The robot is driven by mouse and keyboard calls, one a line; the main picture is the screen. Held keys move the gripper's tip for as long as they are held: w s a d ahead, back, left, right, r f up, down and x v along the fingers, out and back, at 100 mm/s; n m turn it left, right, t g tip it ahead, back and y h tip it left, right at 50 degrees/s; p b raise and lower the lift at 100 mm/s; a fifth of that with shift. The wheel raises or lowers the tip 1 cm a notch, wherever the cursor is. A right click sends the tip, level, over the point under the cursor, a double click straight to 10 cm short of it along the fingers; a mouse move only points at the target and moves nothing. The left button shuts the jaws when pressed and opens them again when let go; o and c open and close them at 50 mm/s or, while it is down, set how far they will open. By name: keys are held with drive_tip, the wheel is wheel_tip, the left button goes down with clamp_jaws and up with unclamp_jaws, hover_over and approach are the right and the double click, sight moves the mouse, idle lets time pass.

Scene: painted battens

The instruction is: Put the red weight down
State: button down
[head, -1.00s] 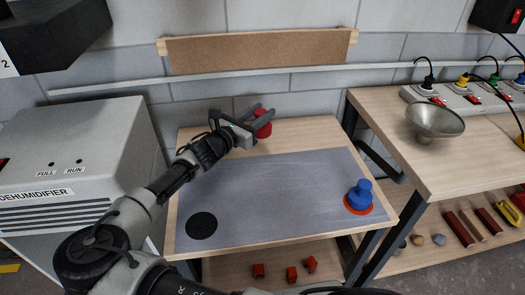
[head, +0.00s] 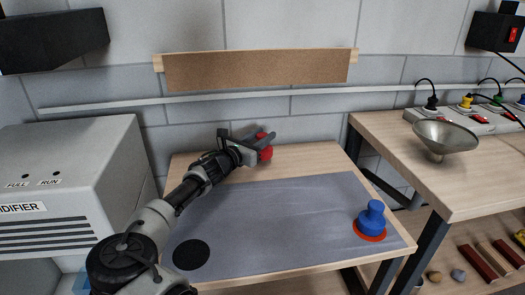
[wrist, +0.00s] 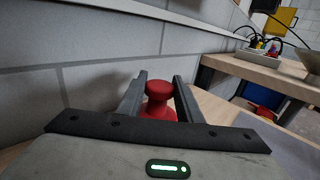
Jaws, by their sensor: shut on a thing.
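The red weight (head: 266,153) is between the fingers of my gripper (head: 262,143), over the bare wood at the back of the table. In the wrist view the red weight (wrist: 159,101) shows its knob and wider body between the two dark fingers. My gripper is shut on it. I cannot tell whether its base touches the wood. A grey mat (head: 280,213) covers the front of the table. A black disc (head: 191,255) lies at the mat's left. A blue weight (head: 371,217) stands on a red disc (head: 370,236) at the mat's right.
A dehumidifier (head: 70,185) stands left of the table. A wooden bench (head: 460,180) with a metal funnel (head: 445,136) stands to the right. The wall is close behind the table. The middle of the mat is clear.

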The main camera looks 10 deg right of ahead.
drive_tip(key=shift+f+b, duration=0.6)
drive_tip(key=shift+f, duration=1.1)
drive_tip(key=shift+f, duration=0.1)
drive_tip(key=c, duration=1.3)
unclamp_jaws()
drive_tip(key=shift+f, duration=0.15)
drive_tip(key=shift+o, duration=0.2)
drive_tip(key=p+v, duration=0.2)
drive_tip(key=v, duration=1)
drive_tip(key=shift+p, duration=0.35)
drive_tip(key=shift+r, duration=0.2)
